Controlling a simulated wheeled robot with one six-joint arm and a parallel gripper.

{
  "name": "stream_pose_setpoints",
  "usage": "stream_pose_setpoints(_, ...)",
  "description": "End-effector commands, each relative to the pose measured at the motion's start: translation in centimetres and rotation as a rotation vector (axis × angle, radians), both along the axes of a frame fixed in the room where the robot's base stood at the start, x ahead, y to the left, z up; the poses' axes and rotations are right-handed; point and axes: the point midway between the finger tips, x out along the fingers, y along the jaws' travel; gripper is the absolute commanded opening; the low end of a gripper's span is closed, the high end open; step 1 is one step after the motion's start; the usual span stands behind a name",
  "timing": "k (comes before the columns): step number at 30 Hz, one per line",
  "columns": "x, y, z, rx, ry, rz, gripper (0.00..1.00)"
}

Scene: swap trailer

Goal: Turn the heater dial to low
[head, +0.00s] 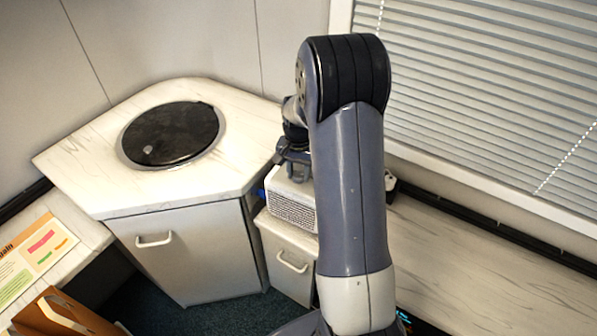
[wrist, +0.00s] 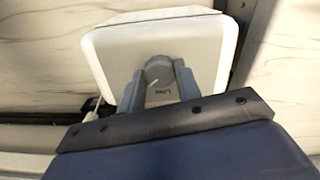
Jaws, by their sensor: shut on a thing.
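The heater (head: 295,214) is a small white box with a grille front, standing on the low cabinet right of the corner counter. In the wrist view its pale top panel (wrist: 110,62) fills the upper middle. The grey round dial (wrist: 158,68) sits on that panel, between the fingers of my gripper (wrist: 158,80), which is shut on it. Small dark lettering, seemingly "Low", shows on the panel just below the dial. The dial's pointer direction cannot be told clearly. In the head view my gripper (head: 294,168) is over the heater's top, and my arm hides the dial.
A corner counter (head: 90,180) with a round black lid (head: 170,134) stands left of the heater. A long pale worktop (head: 480,260) runs right under the window blinds (head: 480,80). A dark object (head: 391,188) sits just right of my arm. Papers (head: 38,250) lie at lower left.

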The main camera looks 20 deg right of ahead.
Motion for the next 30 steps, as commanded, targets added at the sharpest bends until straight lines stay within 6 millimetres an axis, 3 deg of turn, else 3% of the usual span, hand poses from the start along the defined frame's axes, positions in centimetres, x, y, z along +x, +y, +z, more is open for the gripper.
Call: stream_pose_setpoints(30,0.08,-0.02,0.06,-0.001,-0.001,0.795,0.09)
